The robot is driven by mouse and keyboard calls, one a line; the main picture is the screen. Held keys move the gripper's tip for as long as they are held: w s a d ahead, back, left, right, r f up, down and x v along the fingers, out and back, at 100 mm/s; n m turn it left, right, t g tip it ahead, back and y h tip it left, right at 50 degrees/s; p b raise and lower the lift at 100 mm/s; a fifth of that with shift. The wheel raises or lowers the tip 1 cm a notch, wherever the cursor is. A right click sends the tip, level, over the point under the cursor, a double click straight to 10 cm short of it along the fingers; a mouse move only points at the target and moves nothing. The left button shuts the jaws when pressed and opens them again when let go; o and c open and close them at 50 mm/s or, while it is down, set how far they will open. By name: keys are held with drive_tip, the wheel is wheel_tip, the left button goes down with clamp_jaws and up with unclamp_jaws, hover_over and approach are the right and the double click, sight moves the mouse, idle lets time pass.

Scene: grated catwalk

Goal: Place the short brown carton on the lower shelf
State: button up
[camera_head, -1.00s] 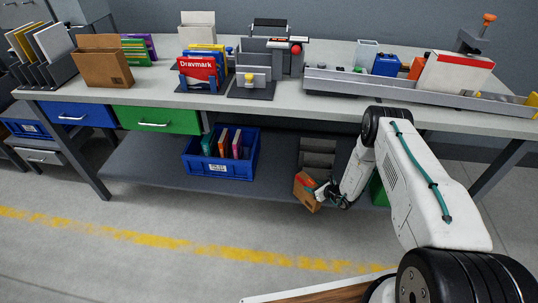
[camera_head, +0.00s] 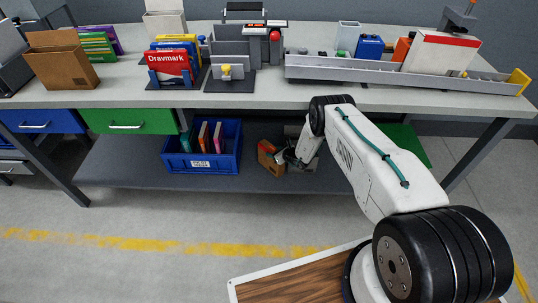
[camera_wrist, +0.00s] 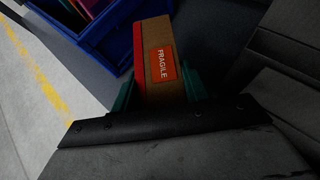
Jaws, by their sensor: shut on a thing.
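The short brown carton (camera_head: 268,158) is held by my gripper (camera_head: 286,157) at the lower shelf (camera_head: 130,174) of the workbench. In the wrist view the carton (camera_wrist: 158,62) shows a red "FRAGILE" label and a red edge. The green fingers of my gripper (camera_wrist: 158,92) are shut on its sides. The carton is right of the blue crate, over the lower shelf. I cannot tell whether its underside touches the shelf.
A blue crate (camera_head: 176,162) with several upright items stands on the lower shelf, left of the carton; it also shows in the wrist view (camera_wrist: 112,38). Grey structure (camera_wrist: 290,75) is close on the right. The shelf's left part is bare. The benchtop (camera_head: 120,95) above holds many things.

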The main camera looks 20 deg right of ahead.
drive_tip(key=shift+w+a+f, duration=0.15)
drive_tip(key=shift+w+a, duration=0.7)
drive_tip(key=shift+w, duration=0.25)
drive_tip(key=shift+f, duration=1.8)
drive_tip(key=o, duration=1.3)
drive_tip(key=shift+f, duration=0.1)
drive_tip(key=shift+c, duration=0.2)
drive_tip(key=v, duration=1.2)
drive_tip(key=shift+r, duration=0.2)
